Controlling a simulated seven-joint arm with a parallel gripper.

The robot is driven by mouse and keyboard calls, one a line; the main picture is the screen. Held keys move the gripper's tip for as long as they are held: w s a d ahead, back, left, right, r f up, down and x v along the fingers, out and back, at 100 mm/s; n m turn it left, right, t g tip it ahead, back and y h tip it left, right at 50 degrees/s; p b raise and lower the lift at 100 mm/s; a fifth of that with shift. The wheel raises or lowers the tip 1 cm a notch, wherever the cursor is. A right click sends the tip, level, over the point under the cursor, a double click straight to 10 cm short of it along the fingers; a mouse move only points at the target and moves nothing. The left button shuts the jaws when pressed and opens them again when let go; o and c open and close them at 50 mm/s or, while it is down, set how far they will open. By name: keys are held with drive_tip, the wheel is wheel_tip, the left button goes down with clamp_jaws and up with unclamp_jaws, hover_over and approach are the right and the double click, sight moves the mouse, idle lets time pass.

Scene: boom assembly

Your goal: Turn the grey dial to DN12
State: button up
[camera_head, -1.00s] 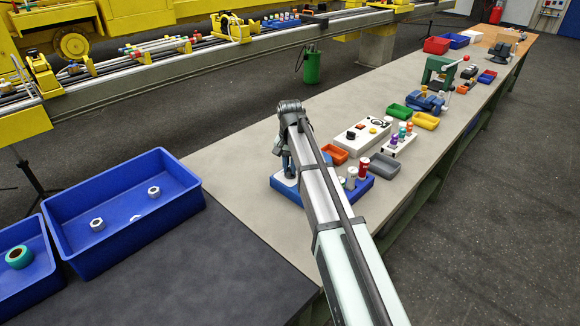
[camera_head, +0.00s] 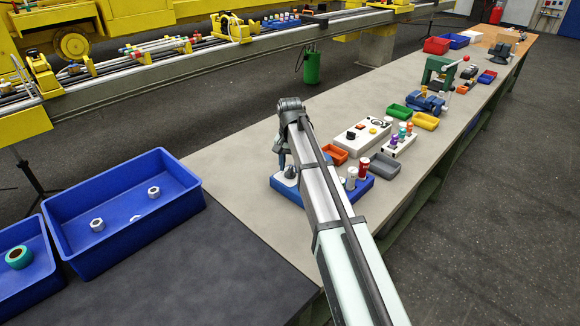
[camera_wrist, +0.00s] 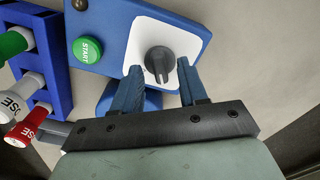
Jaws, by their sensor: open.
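The grey dial (camera_wrist: 160,63) sits on a white plate (camera_wrist: 186,28) on a blue box (camera_wrist: 112,40), in the wrist view. Its raised grip bar runs nearly up and down in that picture. No DN12 mark can be read. My gripper (camera_wrist: 158,76) is open, with one blue finger on each side of the dial and gaps between the fingers and the dial. In the head view, the blue box (camera_head: 280,183) shows beside my arm, but my wrist hides most of it. A grey-white part of the dial's unit (camera_head: 290,172) shows below my gripper (camera_head: 284,165).
A green START button (camera_wrist: 88,50) is on the same box. A blue rack (camera_wrist: 50,60) with green, white and red capped pieces stands at left. A white control box (camera_head: 362,136) and small trays lie farther along the bench. Blue bins (camera_head: 120,258) stand at left.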

sight(290, 169)
wheel_tip(290, 169, up, 13)
idle(0.5)
